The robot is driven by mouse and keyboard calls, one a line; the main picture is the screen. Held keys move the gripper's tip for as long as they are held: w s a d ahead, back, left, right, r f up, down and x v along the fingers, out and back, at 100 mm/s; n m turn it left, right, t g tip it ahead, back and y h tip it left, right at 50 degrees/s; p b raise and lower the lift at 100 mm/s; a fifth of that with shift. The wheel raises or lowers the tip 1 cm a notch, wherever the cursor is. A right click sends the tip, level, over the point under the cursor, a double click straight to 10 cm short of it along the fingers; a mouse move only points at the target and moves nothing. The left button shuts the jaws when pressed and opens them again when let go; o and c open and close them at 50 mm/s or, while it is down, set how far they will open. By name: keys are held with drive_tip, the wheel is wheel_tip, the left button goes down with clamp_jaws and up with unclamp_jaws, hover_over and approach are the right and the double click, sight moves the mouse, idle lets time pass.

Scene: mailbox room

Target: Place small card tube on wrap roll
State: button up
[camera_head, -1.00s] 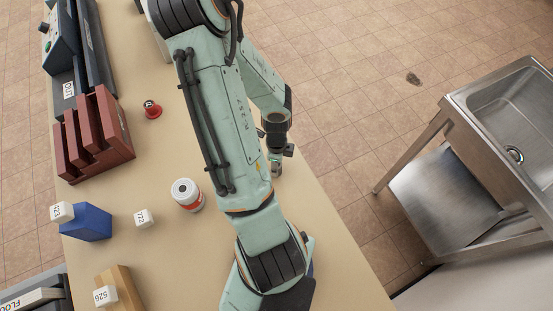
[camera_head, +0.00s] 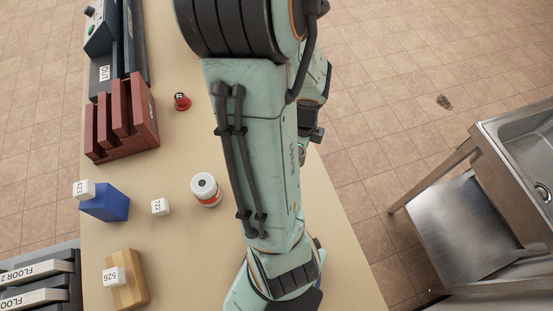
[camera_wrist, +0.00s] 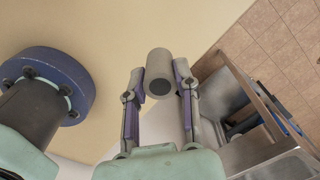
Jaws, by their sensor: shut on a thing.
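The small card tube (camera_wrist: 159,66) is a plain grey cylinder in the wrist view, with a dark hole at its near end. My gripper (camera_wrist: 160,84) is shut on it, one finger on each side. In the head view, my arm hides the tube and most of my gripper.
Left of the roll are a small white block marked 722 (camera_head: 160,207), a blue box (camera_head: 106,204) and a tan box (camera_head: 127,281). A dark red rack (camera_head: 122,125) and a red stamp-like piece (camera_head: 182,101) stand farther back. A metal sink (camera_head: 520,165) is off the table's right.

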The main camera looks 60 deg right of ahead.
drive_tip(key=shift+r, duration=0.3)
drive_tip(key=shift+s+a+r, duration=0.1)
drive_tip(key=shift+s+a, duration=0.15)
drive_tip(key=shift+a, duration=0.2)
drive_tip(key=w+a+r+n, duration=0.2)
drive_tip(key=w+a+n, duration=0.1)
drive_tip(key=w, duration=0.2)
drive_tip(key=w+a+r+n, duration=0.2)
drive_tip(key=w+r+n, duration=0.15)
drive_tip(key=w, duration=0.25)
drive_tip(key=n, duration=0.5)
hover_over(202, 183)
wheel_tip(202, 183, down, 5)
drive_tip(key=shift+f, duration=0.5)
drive_tip(key=shift+f, duration=0.1)
drive_tip(key=o, duration=0.8)
